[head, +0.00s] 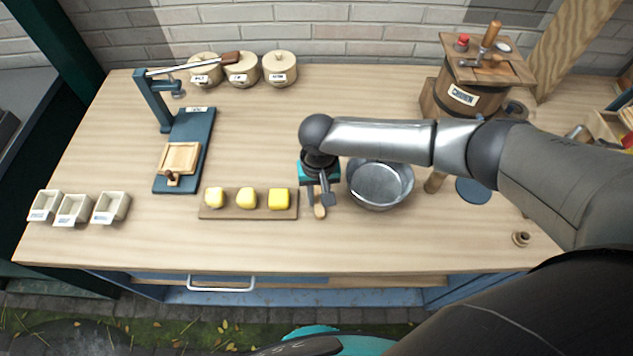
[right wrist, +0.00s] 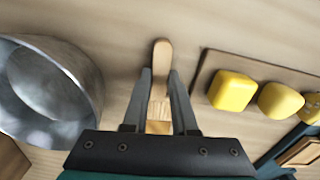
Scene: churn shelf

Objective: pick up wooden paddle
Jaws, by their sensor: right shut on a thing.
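The wooden paddle (right wrist: 161,80) is between the two fingers of my right gripper (right wrist: 160,85) in the right wrist view. Its rounded end sticks out past the fingertips. In the head view my right gripper (head: 320,198) points down between the metal bowl and the board of yellow blocks, shut on the paddle (head: 320,211). Only the paddle's rounded end shows there; the rest is hidden by the gripper. I cannot tell whether the paddle touches the table. My left gripper is not in view.
The metal bowl (head: 380,185) stands close on the right. A board (head: 217,213) with yellow blocks (head: 247,198) lies close on the left. A churn (head: 462,98) stands at the back right, a press (head: 190,140) at the left. The front table strip is clear.

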